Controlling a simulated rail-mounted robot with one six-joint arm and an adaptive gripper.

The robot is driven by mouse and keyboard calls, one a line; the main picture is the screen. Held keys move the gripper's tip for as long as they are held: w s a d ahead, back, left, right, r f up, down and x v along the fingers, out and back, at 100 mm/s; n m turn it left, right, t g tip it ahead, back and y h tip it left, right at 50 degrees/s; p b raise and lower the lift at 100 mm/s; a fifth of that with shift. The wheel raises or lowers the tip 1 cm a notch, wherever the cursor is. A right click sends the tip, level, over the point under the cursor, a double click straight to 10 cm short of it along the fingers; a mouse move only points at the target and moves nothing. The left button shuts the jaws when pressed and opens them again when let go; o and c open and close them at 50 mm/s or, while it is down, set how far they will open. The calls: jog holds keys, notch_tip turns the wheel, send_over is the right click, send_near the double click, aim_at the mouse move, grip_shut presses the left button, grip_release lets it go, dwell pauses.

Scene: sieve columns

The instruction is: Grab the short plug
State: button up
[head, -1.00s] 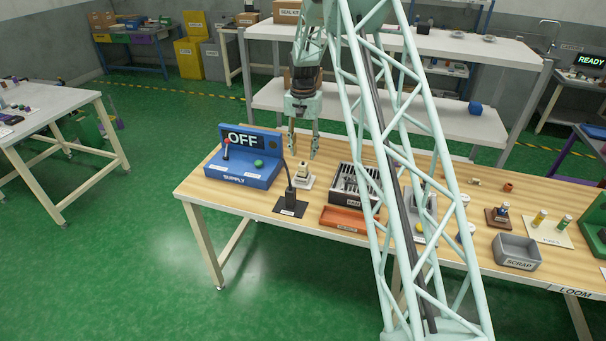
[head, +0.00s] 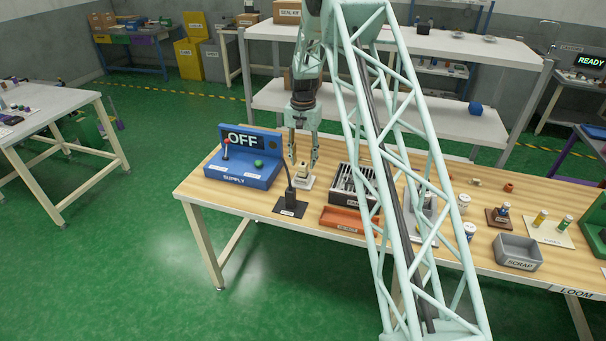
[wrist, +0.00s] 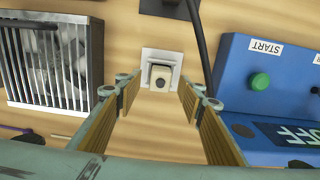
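A short cream plug (head: 302,172) with a dark round spot on top stands on a small white plate (head: 308,183) between the blue supply box and the caged box. The plug (wrist: 161,77) and plate (wrist: 148,56) also show in the wrist view, near the middle. My gripper (head: 303,162) points down just above the plug, fingers apart. In the wrist view my gripper (wrist: 160,92) is open, with one ribbed finger to each side of the plug and nothing between the pads touching it. How far the tips are above the plate is hard to tell.
The blue supply box (head: 243,158), reading OFF, is close on the left. A black stand with a cable (head: 291,198) is just in front. The caged box (head: 353,184) is on the right, with an orange tray (head: 349,219) before it.

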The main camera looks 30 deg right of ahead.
aim_at(303, 164)
jog(key=shift+f, duration=1.75)
jog(key=shift+c, duration=0.7)
jog(key=c, duration=0.8)
